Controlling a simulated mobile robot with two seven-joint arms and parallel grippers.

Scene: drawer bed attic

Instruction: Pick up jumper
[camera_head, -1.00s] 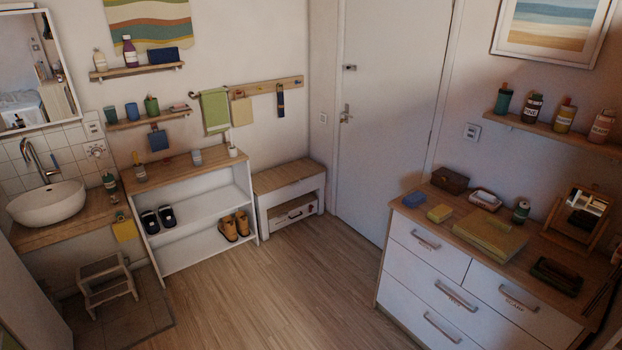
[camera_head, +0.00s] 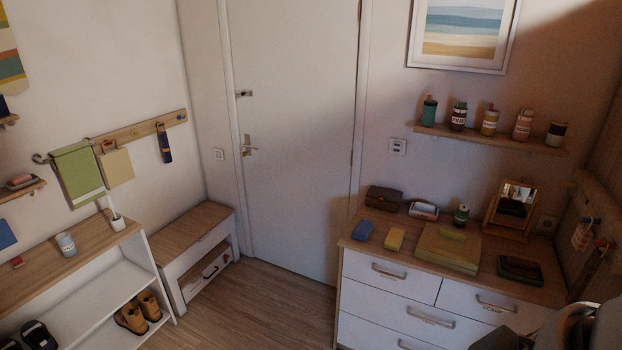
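A flat, folded olive-yellow piece (camera_head: 448,249), which looks like cloth and may be the jumper, lies on top of the white chest of drawers (camera_head: 375,295). I cannot tell for sure that it is the jumper. The drawers are shut and their contents are hidden. Neither of my grippers shows. A grey and dark part at the lower right corner looks like my own arm and covers part of the chest's front.
Around the folded piece are a blue block (camera_head: 364,231), a yellow block (camera_head: 395,239), a brown box (camera_head: 383,198), a green jar (camera_head: 461,214), a dark tray (camera_head: 520,269) and a small mirror (camera_head: 511,208). A bench (camera_head: 190,235) stands by the closed door (camera_head: 290,130). Floor is clear before the door.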

